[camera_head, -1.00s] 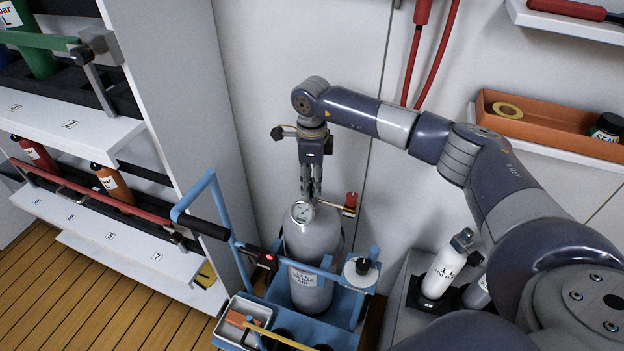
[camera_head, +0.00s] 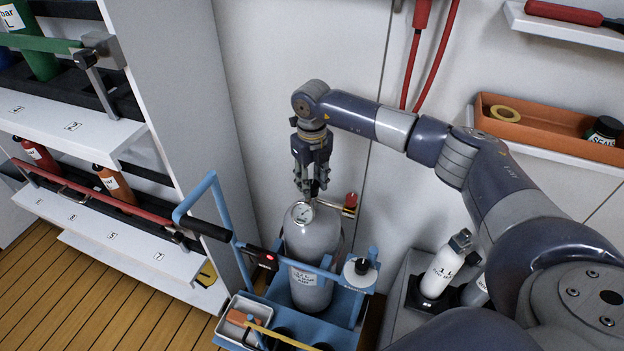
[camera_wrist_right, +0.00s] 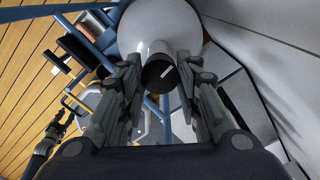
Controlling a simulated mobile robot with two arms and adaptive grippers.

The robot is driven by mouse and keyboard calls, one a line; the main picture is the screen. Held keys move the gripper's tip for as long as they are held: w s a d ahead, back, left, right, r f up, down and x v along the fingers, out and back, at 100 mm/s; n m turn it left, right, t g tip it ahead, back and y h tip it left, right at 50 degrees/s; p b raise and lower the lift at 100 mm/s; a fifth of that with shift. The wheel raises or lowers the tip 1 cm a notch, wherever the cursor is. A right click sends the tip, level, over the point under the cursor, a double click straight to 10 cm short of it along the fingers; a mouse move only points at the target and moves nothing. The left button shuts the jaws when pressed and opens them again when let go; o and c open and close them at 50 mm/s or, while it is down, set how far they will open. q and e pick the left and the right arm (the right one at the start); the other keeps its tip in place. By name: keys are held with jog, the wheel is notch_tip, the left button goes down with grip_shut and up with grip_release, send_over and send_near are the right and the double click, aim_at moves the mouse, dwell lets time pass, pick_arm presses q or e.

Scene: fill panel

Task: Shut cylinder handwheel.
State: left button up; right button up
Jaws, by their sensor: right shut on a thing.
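The grey gas cylinder (camera_head: 312,244) stands upright in a blue cart, with a round gauge (camera_head: 302,212) near its top and a brass outlet with a red cap (camera_head: 350,200) to the right. My right gripper (camera_head: 311,190) points down onto the top of the cylinder. In the right wrist view, the dark round handwheel (camera_wrist_right: 158,76) with a white mark lies between the two fingers of my right gripper (camera_wrist_right: 163,80), which are shut on it. In the head view the fingers mostly hide the handwheel.
The blue cart (camera_head: 345,308) has a small tray (camera_head: 240,318) and a raised handle (camera_head: 206,228) at left. A shelf rack (camera_head: 120,250) with small cylinders stands left. The wall is close behind.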

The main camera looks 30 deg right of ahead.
aim_at(312, 184)
jog(key=shift+r+m, duration=0.1)
jog(key=shift+m, duration=0.8)
jog(key=shift+w, duration=0.1)
jog(key=o, duration=1.1)
notch_tip(312, 184, up, 12)
jog(key=shift+f, duration=0.1)
